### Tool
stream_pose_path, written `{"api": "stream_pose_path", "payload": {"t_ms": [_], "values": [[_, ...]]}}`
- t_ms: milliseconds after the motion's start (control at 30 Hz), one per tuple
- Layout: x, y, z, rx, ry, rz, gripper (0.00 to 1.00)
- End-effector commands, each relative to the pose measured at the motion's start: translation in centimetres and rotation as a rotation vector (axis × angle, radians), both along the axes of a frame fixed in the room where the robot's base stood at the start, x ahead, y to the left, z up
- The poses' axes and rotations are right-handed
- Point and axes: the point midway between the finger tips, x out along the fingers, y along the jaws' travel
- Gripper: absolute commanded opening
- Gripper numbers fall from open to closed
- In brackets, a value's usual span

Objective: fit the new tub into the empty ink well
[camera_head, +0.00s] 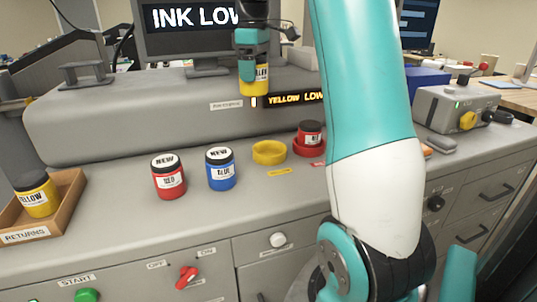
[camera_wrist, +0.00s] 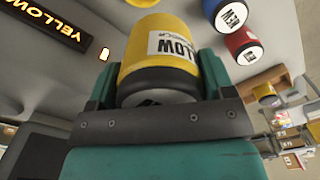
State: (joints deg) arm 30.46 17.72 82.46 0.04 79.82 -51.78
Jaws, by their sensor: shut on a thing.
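My gripper (camera_head: 254,70) is shut on a yellow tub (camera_head: 257,84) and holds it up in front of the machine's back housing. In the wrist view the tub (camera_wrist: 160,55) sits between both fingers (camera_wrist: 157,75), its label partly readable as "LOW". The empty ink well, a yellow ring (camera_head: 269,152), is on the deck below and slightly right of the held tub, clearly apart from it. The ring's edge also shows at the top of the wrist view (camera_wrist: 143,2).
A red well (camera_head: 309,148) holding a red tub (camera_head: 310,132) is right of the yellow ring. New red (camera_head: 168,178) and blue (camera_head: 220,169) tubs stand left. A returns tray (camera_head: 70,203) holds another yellow tub (camera_head: 36,196). The display strip (camera_head: 296,98) reads "YELLOW LOW".

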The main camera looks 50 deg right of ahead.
Motion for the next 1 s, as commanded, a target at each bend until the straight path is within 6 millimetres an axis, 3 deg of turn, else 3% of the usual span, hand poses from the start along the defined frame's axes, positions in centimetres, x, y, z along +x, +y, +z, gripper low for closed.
{"api": "stream_pose_path", "payload": {"t_ms": [100, 267, 700, 833, 1000], "values": [[-1.1, -2.9, 0.5, -0.001, -0.001, -0.095, 0.42], [-1.7, -4.1, -0.4, 0.001, 0.003, -0.138, 0.42], [-1.7, -4.0, -11.9, 0.004, 0.005, -0.136, 0.42], [-1.7, -4.0, -14.1, 0.002, 0.003, -0.136, 0.42], [-1.6, -4.1, -15.5, 0.001, 0.000, -0.136, 0.42]]}}
